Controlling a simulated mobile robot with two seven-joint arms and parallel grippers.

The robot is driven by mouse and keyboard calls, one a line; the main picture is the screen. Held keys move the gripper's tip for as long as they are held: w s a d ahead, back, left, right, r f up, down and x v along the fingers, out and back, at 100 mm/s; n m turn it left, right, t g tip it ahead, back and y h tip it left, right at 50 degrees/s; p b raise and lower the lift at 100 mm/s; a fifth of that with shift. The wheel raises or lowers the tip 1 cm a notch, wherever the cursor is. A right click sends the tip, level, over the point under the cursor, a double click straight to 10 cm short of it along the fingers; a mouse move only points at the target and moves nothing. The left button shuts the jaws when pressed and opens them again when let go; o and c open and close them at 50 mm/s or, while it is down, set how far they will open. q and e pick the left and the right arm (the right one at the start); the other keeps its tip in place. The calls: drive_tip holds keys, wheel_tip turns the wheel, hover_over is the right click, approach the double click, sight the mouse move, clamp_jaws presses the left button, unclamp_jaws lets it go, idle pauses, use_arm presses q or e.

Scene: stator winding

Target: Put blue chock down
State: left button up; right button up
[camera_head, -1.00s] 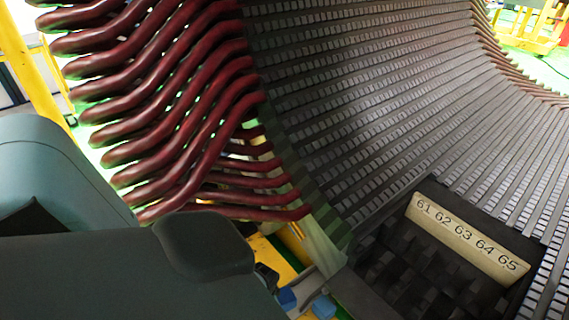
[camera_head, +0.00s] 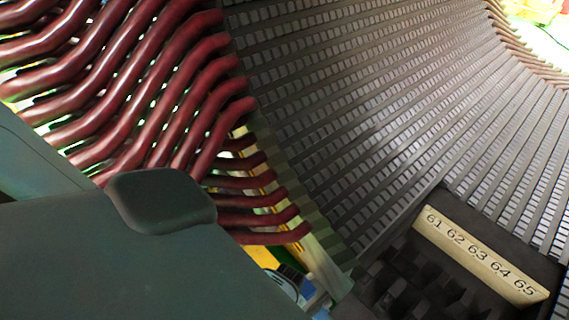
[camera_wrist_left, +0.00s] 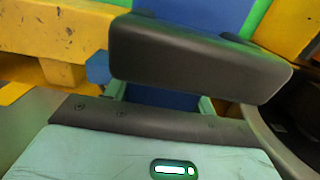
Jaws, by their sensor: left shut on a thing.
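The blue chock (camera_wrist_left: 98,68) shows in the left wrist view as a blue end left of a dark grey bar; most of it is hidden. My left gripper (camera_wrist_left: 160,97) is shut on it, with the dark bar across the view and my teal wrist below. In the head view, a small blue patch (camera_head: 321,313) shows at the bottom edge, below the stator's coil ends. My own arm hides most of the lower left there. My right gripper is in neither view.
Dark red coil ends (camera_head: 180,80) fan out close above my arm. The slotted grey stator wall (camera_head: 360,100) curves to the right. A number strip (camera_head: 480,254) reading 61 to 65 sits at lower right. In the wrist view, yellow structure (camera_wrist_left: 55,35) and a blue surface (camera_wrist_left: 205,14) lie beyond.

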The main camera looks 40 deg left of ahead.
use_arm(q)
drive_tip(key=shift+w+r, duration=0.2)
drive_tip(key=shift+w, duration=0.05)
drive_tip(key=shift+s+f+b, duration=0.15)
drive_tip(key=shift+f+b, duration=0.15)
drive_tip(key=shift+f, duration=0.15)
wheel_tip(320, 180, down, 5)
drive_tip(key=b, duration=0.3)
drive_tip(key=shift+f+b, duration=0.2)
drive_tip(key=shift+b, duration=0.2)
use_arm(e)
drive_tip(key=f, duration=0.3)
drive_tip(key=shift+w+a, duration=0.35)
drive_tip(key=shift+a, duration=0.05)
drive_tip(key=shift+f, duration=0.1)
